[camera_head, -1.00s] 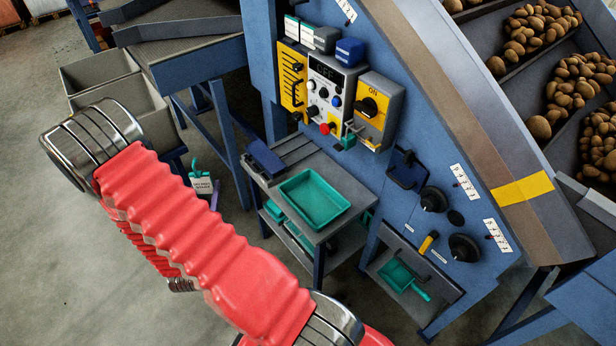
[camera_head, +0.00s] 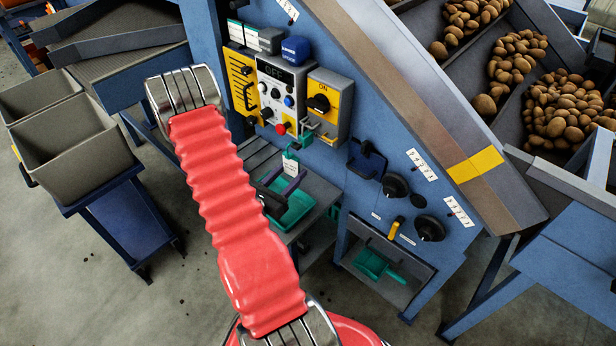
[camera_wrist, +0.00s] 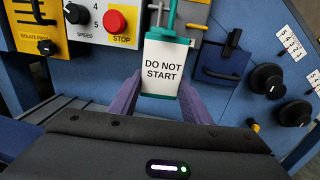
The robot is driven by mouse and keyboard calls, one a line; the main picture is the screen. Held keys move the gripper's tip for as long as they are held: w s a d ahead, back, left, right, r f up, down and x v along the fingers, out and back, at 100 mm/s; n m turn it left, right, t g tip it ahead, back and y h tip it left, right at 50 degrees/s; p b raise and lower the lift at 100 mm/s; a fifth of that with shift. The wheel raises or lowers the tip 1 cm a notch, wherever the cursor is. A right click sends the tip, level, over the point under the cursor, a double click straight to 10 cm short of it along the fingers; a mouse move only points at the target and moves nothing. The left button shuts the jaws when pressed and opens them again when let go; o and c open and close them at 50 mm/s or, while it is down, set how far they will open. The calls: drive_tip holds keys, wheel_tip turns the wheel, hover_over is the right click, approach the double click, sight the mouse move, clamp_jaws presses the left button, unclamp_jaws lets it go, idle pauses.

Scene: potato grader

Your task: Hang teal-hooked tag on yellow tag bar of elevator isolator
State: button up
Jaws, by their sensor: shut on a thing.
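The white tag (camera_head: 291,163), reading "DO NOT START" in the wrist view (camera_wrist: 164,66), is upright between my gripper's purple fingers (camera_wrist: 158,100). Its teal hook (camera_wrist: 173,14) rises from its top edge. My gripper (camera_head: 282,188) is shut on the tag in front of the machine panel. The isolator (camera_head: 331,106) is a grey and yellow box with a black knob turned to ON. Its yellow tag bar (camera_head: 322,133) is at its lower edge, up and right of the tag. I cannot tell whether the hook touches the bar; a teal piece overlaps that area.
The control box with a red stop button (camera_head: 281,128) is left of the isolator. A dark blue holder (camera_head: 367,160) and black knobs (camera_head: 396,185) are to the right. Below are a bench with a teal tray (camera_head: 290,214) and a shelf with a teal scoop (camera_head: 377,265).

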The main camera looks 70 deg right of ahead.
drive_tip(key=s, duration=0.1)
drive_tip(key=s+d+m+g, duration=0.1)
drive_tip(key=s, duration=0.1)
drive_tip(key=s+g, duration=0.1)
drive_tip(key=s, duration=0.1)
drive_tip(key=shift+s+d+y, duration=0.2)
drive_tip(key=shift+d+y, duration=0.05)
drive_tip(key=shift+y, duration=0.15)
drive_tip(key=shift+d, duration=0.15)
drive_tip(key=f+x, duration=0.1)
drive_tip(key=x, duration=0.5)
drive_tip(key=shift+s+d+f, duration=0.2)
drive_tip(key=shift+d, duration=0.1)
idle(0.5)
drive_tip(key=o, duration=1.1)
